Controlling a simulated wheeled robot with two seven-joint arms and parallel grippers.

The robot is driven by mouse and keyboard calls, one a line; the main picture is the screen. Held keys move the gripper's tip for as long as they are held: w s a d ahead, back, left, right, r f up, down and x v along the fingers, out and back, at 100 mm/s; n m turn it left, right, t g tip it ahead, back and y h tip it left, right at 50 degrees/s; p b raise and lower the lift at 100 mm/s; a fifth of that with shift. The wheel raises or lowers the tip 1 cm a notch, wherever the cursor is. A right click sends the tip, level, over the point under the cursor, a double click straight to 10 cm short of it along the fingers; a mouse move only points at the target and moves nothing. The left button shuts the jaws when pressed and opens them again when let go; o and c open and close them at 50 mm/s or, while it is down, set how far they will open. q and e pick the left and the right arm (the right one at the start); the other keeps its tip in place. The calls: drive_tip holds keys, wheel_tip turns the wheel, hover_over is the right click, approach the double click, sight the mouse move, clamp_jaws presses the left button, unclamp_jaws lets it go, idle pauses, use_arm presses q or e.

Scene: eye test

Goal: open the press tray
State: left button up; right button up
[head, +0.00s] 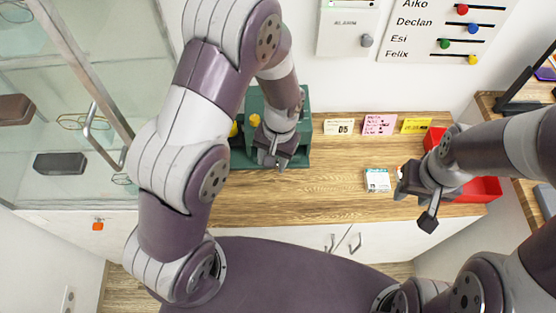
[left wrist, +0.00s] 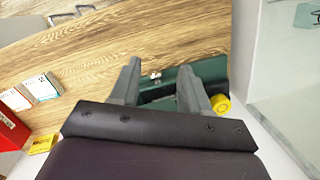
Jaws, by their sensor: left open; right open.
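A dark green press (head: 302,150) with yellow knobs (head: 254,120) stands on the wooden counter against the back wall. My left arm covers much of it in the head view. My left gripper (head: 273,160) is at the front of the press. In the left wrist view its open fingers (left wrist: 160,72) stand either side of a green part (left wrist: 160,92), with a small metallic piece (left wrist: 155,75) near the tips. I cannot tell whether they touch it. The tray is not clearly distinguishable. My right gripper (head: 414,205) is open and empty over the counter's right front, beside a small white-and-teal box (head: 377,180).
Pink (head: 379,125), yellow (head: 416,126) and cream (head: 339,127) cards stand along the wall. The counter's middle (head: 270,205) is bare.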

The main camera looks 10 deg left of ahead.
use_arm(q)
drive_tip(key=w+d+f+n+y, duration=0.1)
drive_tip(key=w+f+n, duration=0.15)
drive_tip(key=w, duration=0.25)
drive_tip(key=w+d+f+n, duration=0.2)
drive_tip(key=w+f, duration=0.1)
drive_tip(key=w, duration=0.2)
drive_tip(key=shift+n+t, duration=0.25)
drive_tip(key=shift+t, duration=0.05)
drive_tip(key=p+x, duration=0.1)
drive_tip(key=x, duration=0.2)
drive_tip(key=p+x, duration=0.1)
drive_tip(key=x, duration=0.3)
drive_tip(key=s+a+p+x, duration=0.1)
drive_tip(key=x, duration=0.3)
drive_tip(key=shift+a+r, duration=0.1)
drive_tip(key=shift+r, duration=0.1)
drive_tip(key=shift+s+f, duration=0.1)
drive_tip(key=shift+f, duration=0.2)
drive_tip(key=shift+a+f, duration=0.1)
drive_tip(key=shift+f, duration=0.25)
use_arm(e)
drive_tip(key=r, duration=0.1)
drive_tip(key=w+r, duration=0.1)
drive_tip(key=r, duration=0.1)
drive_tip(key=shift+r, duration=0.25)
drive_tip(key=shift+s, duration=0.1)
